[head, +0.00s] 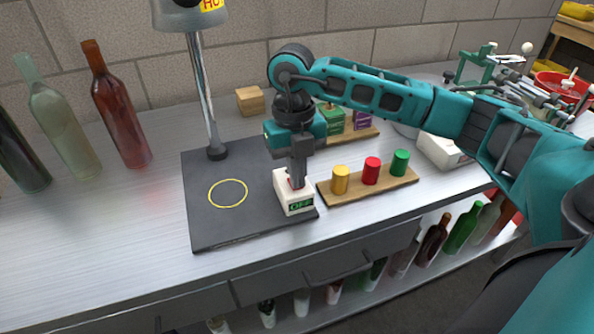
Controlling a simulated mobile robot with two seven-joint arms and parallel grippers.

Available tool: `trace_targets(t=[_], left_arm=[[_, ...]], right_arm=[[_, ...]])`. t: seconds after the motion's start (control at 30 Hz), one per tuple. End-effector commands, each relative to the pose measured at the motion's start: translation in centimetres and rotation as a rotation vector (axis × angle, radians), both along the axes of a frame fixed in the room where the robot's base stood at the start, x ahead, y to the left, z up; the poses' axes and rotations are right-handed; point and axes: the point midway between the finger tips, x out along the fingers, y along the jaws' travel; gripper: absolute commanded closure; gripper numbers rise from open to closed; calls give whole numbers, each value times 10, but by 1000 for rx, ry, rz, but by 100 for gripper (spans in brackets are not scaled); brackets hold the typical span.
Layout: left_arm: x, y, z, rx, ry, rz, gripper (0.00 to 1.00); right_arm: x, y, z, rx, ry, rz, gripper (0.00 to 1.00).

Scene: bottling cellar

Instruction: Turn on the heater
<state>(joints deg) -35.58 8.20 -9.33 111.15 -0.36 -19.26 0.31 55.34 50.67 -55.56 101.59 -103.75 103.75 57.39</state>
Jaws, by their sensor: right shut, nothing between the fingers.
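The heater stands on a black mat (205,225) with a yellow ring on it. Its lamp head (185,14) is at the top of a metal post (203,95), cut off by the upper edge of the head view, with a partly visible yellow and red label. A white switch box (294,201) sits at the mat's right side, with a green-lettered label on its front that seems to read OFF. My right gripper (297,184) points down, shut and empty, with its fingertips at the top of the switch box. They hide most of a small red part there. My left gripper is not in view.
A wooden board (368,190) with yellow, red and green caps stands just right of the box. Another board (355,134) with coloured blocks is behind my right arm. Bottles (115,105) stand at left, and a wooden block (250,100) lies behind the mat.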

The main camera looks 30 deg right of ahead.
Motion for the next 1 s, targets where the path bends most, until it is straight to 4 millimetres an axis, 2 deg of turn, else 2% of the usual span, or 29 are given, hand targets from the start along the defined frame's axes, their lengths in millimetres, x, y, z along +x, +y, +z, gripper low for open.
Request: trace_targets(t=[0.17,0.37,0.43,0.67,1.0], left_arm=[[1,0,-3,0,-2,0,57],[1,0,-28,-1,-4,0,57],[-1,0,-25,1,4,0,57],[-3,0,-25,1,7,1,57],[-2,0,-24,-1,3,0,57]], right_arm=[[0,0,-3,-4,-11,0,100],[1,-1,-17,-31,-123,2,100],[1,0,-11,-32,-126,-1,100],[0,0,-14,-33,-116,1,100],[14,-4,-11,-33,-121,-3,100]])
